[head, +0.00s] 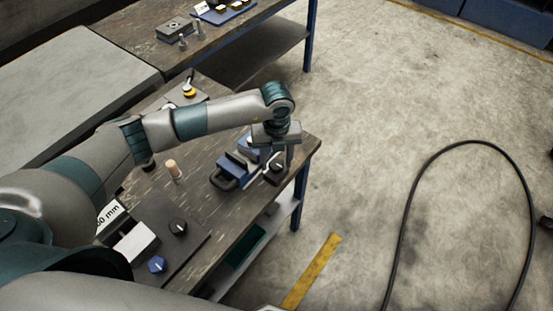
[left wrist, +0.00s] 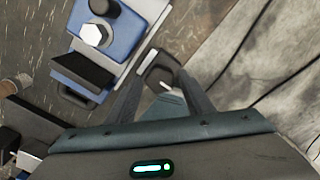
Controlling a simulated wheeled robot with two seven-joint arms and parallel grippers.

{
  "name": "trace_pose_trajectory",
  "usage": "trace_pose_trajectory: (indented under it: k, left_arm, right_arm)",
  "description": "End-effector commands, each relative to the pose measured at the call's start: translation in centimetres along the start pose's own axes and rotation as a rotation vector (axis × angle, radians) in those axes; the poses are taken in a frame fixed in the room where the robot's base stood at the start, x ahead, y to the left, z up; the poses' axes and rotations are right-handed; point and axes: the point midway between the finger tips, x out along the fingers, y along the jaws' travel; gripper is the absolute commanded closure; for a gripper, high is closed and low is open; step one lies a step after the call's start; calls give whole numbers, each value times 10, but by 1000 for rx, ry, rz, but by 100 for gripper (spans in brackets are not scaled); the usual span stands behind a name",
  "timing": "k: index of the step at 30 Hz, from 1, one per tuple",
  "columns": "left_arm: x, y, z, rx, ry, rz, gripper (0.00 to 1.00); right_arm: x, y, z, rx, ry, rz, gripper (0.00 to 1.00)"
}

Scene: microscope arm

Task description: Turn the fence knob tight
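A black knob with a white pointer (head: 277,172) sits on a light plate beside a blue fixture (head: 231,171) at the right end of the bench. I cannot tell for sure that it is the fence knob. My left gripper (head: 277,158) points down just over it. In the left wrist view the two fingers (left wrist: 160,75) stand apart, with the black knob (left wrist: 160,66) between or just beyond their tips. Contact is not clear. The blue fixture there (left wrist: 62,48) carries a white hex bolt (left wrist: 94,35) and a black block (left wrist: 82,72). My right gripper is out of view.
A dark plate (head: 190,246) at the near end of the bench bears a white block (head: 135,243), another black knob (head: 178,227) and a blue knob (head: 157,264). A wooden peg (head: 173,169) stands mid-bench. Open floor lies right, with a black cable (head: 408,215).

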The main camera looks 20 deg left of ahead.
Motion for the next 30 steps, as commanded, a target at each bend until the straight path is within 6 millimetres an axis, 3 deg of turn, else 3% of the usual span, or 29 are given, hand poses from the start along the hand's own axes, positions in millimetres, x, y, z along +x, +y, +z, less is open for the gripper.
trace_pose_trajectory:
  k: [1, 4, 17, 30]
  left_arm:
    - [0, 0, 0, 0, 0, 0, 66]
    - [0, 0, 0, 0, 0, 0, 88]
    - [1, 0, 0, 47, -2, -1, 88]
    - [5, -1, 2, 329, -5, -1, 88]
  right_arm:
    - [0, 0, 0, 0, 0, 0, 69]
    - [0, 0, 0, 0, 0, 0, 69]
    - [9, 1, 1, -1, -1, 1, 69]
    - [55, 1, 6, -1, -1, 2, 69]
